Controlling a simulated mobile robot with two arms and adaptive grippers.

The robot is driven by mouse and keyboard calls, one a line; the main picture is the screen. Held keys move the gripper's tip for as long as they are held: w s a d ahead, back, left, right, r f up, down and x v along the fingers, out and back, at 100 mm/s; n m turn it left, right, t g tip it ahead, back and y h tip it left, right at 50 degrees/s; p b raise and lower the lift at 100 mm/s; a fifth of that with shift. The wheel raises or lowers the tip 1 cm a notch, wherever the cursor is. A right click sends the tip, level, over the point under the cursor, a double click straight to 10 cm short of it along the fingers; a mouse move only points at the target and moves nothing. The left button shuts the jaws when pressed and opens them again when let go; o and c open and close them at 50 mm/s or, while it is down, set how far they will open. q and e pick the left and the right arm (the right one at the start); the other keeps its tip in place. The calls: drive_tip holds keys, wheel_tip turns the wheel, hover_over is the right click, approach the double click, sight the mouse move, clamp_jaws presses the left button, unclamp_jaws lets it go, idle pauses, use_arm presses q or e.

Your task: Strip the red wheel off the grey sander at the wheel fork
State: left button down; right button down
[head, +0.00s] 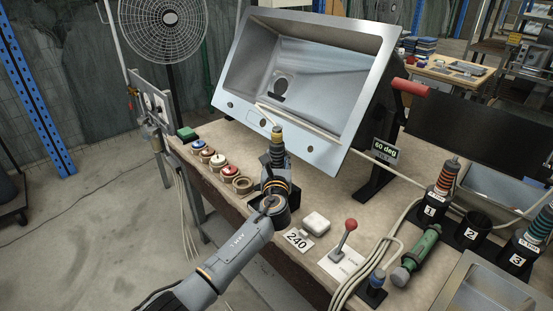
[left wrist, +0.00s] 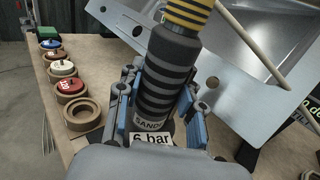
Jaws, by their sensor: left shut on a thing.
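My left gripper (left wrist: 160,108) is shut on the grey sander (left wrist: 168,75), a dark cylinder with black bands, a yellow-and-black neck and a SANDER label. In the head view the gripper (head: 275,172) holds the sander (head: 277,152) roughly upright in front of the tilted sink. No red wheel shows on the sander; its working end is not clear in either view. A red disc (head: 230,171) lies in a cork ring on the bench; it also shows in the left wrist view (left wrist: 67,85). I cannot make out the wheel fork. My right gripper is not in view.
The steel sink (head: 333,60) stands behind the sander, with a cream rod or hose across it. An empty cork ring (head: 242,185) ends the disc row. A red-ball lever (head: 350,225), cables, a green tool (head: 418,252) and numbered holders (head: 477,231) crowd the right.

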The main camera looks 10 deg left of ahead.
use_arm(q)
drive_tip(key=shift+w+r+p, duration=0.1)
drive_tip(key=shift+r+p, duration=0.55)
drive_tip(key=shift+r, duration=0.1)
idle(0.3)
drive_tip(key=shift+r, duration=0.1)
